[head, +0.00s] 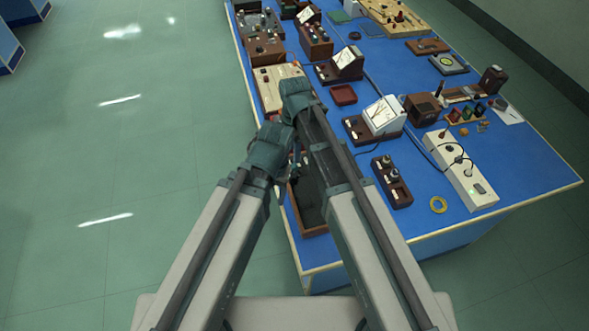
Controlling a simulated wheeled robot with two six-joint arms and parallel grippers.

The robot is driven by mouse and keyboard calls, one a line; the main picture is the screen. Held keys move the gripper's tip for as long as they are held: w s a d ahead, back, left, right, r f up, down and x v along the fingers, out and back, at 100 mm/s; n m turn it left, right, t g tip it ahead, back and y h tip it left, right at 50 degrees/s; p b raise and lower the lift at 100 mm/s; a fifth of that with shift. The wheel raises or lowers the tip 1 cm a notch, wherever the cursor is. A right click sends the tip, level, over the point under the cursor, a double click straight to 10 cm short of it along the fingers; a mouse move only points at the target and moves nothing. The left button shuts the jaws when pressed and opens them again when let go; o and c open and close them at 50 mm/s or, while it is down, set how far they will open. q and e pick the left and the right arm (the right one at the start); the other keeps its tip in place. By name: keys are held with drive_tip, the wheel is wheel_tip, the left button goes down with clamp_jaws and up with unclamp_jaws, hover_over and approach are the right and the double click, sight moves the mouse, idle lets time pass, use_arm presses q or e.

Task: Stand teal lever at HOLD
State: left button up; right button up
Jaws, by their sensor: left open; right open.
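I cannot make out a teal lever or a HOLD mark in the head view. A pale board (268,90) with small dark parts lies at the table's left edge, partly hidden behind my arms. My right gripper (296,92) is over this board's near right part, open, with its fingertips hard to see. My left gripper (272,148) is lower in the picture, beside the table's left edge, open. I see nothing held in either one.
The blue table (520,165) holds several instruments. A dark open tray (311,205) lies close to my arms. The floor at left is clear.

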sight(294, 165)
wheel_tip(294, 165, down, 7)
drive_tip(key=b, duration=0.6)
clamp_jaws()
